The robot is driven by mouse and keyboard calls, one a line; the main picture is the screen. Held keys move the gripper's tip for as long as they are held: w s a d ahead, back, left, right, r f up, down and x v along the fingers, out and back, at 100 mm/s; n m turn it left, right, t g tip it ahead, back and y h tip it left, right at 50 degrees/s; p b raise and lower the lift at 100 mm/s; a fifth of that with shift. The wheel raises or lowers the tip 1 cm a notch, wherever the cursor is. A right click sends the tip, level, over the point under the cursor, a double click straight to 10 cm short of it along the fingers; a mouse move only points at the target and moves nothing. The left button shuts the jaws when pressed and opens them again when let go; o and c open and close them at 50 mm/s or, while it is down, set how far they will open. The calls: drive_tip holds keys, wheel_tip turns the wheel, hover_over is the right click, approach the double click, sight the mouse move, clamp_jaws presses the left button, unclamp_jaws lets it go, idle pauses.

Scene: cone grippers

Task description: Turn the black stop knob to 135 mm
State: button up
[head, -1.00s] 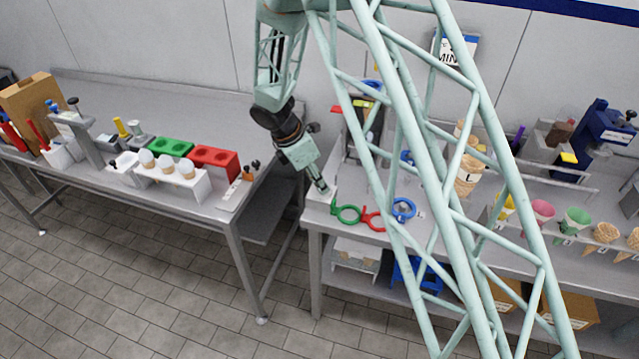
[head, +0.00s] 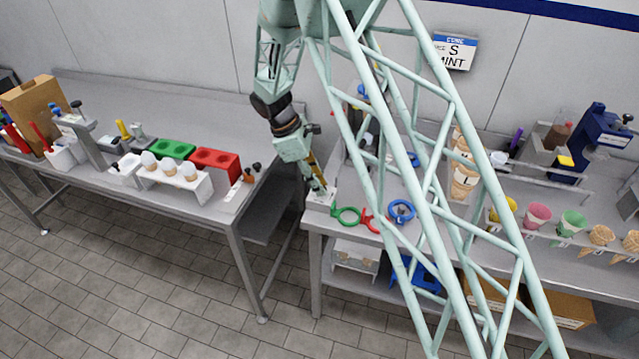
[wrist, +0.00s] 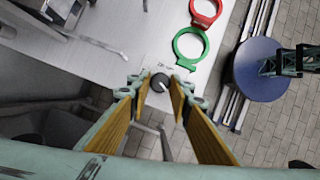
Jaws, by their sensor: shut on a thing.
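The black stop knob (wrist: 159,83) is a small round knob with a pale pointer line, at the centre of the wrist view. It sits on a pale plate (wrist: 140,66) with small printed marks too small to read. My gripper (wrist: 160,92) points down at it with its two orange-padded fingers, one on each side of the knob, shut on it. In the head view my gripper (head: 322,191) is at the left front corner of the right bench, and the knob is hidden there by the fingers.
A green ring (head: 347,216) and a red ring (head: 369,221) lie just right of my gripper, with a blue ring (head: 401,211) beyond. My lattice arm covers part of the right bench (head: 312,222). The left bench (head: 225,214) holds cone racks, across a gap.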

drive_tip(key=m, duration=0.2)
drive_tip(key=m+g, duration=0.1)
drive_tip(key=m, duration=0.1)
drive_tip(key=m+g+y, duration=0.1)
drive_tip(key=m, duration=0.1)
drive_tip(key=shift+w+d+p, duration=0.1)
drive_tip(key=shift+w+p, duration=0.2)
drive_tip(key=m+g, duration=0.1)
drive_tip(key=m, duration=0.1)
drive_tip(key=m+y, duration=0.1)
drive_tip(key=m, duration=0.2)
drive_tip(key=shift+d+g, duration=0.1)
drive_tip(key=shift+g, duration=0.3)
drive_tip(key=shift+m, duration=0.4)
drive_tip(key=o, duration=0.9)
drive_tip(key=shift+w+r+y, duration=0.1)
drive_tip(key=shift+y, duration=0.2)
drive_tip(key=shift+v, duration=5.9)
